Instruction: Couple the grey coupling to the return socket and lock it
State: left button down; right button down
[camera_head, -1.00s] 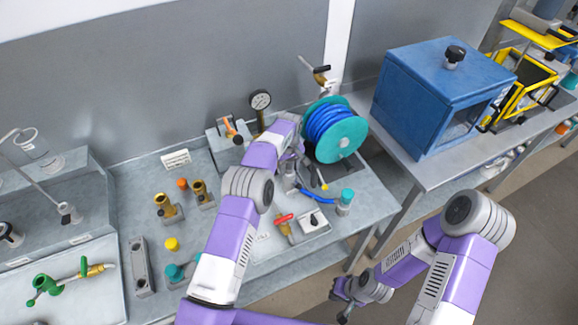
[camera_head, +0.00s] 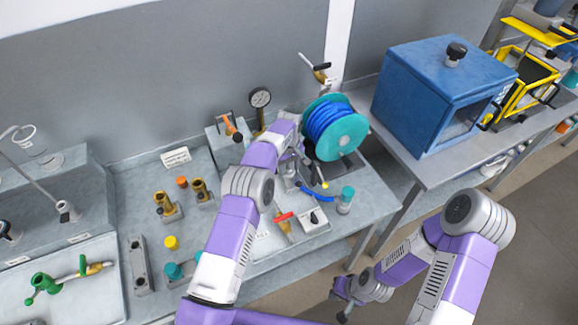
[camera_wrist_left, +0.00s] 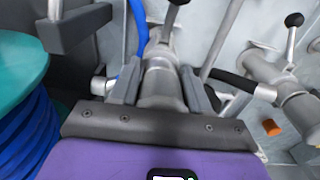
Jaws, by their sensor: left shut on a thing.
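My left gripper (camera_wrist_left: 160,88) is shut on a grey cylindrical metal fitting (camera_wrist_left: 160,82), which looks like the grey coupling. One finger lies on each side of its body. A black-tipped lever (camera_wrist_left: 176,8) rises beyond it. In the head view my left gripper (camera_head: 294,163) is low over the bench beside the hose reel, and my arm partly hides it. I cannot tell which fitting is the return socket, or whether the coupling is seated. My right gripper (camera_head: 343,302) hangs in front of the bench, away from the fittings; its jaws are too small to read.
A teal reel with blue hose (camera_head: 332,135) stands right of my left gripper. A pressure gauge (camera_head: 260,98) stands behind it. A red-handled valve (camera_head: 285,222) and a teal-capped post (camera_head: 345,201) are in front. Brass fittings (camera_head: 165,204) stand to the left. A blue cabinet (camera_head: 437,100) is at right.

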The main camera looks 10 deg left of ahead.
pick_arm(q)
jog(key=shift+f, duration=0.1)
jog(key=shift+c, duration=2.3)
grip_release()
jog(key=shift+c, duration=0.5)
notch_tip(320, 180, up, 10)
jog(key=p, duration=0.5)
jog(key=shift+p, duration=0.35)
